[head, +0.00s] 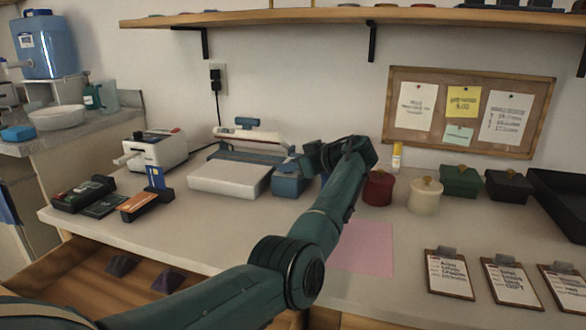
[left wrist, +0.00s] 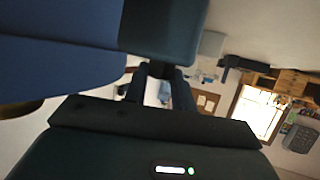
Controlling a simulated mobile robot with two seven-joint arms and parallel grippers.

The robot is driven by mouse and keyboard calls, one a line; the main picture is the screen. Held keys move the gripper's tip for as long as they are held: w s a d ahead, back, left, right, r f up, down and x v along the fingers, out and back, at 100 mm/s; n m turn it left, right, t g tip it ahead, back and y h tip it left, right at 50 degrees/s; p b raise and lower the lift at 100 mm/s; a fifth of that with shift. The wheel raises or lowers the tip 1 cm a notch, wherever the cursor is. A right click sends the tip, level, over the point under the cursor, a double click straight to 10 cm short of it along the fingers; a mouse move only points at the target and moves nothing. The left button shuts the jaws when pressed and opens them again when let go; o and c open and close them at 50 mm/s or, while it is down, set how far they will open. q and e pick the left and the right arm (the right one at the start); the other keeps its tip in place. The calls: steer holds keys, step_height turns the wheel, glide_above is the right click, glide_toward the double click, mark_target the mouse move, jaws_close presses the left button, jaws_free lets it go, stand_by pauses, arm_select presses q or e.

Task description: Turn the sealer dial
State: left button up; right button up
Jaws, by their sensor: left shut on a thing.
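The sealer (head: 229,178) stands on the counter against the wall, with a white front plate, a raised pale arm and a blue control box (head: 286,181) at its right end. My left arm reaches across the counter from below, and my left gripper (head: 312,160) is at the right side of that box. The gripper is shut on the sealer dial, which it mostly hides in the head view. In the left wrist view the two dark fingers (left wrist: 160,85) meet a dark block (left wrist: 163,30), beside a large blue surface at the left. My right gripper is out of view.
A red pot (head: 378,189) and a cream pot (head: 425,196) stand just right of my forearm. A pink sheet (head: 364,250) and several clipboards lie in front. A white machine (head: 155,151) and card readers are at left. An open wooden drawer (head: 75,262) juts out below.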

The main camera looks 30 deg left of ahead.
arm_select(q)
steer(key=shift+a, duration=0.1)
steer(key=o, duration=1)
steer(key=p+v, duration=0.1)
steer(key=v, duration=1.2)
steer(key=shift+p, duration=0.35)
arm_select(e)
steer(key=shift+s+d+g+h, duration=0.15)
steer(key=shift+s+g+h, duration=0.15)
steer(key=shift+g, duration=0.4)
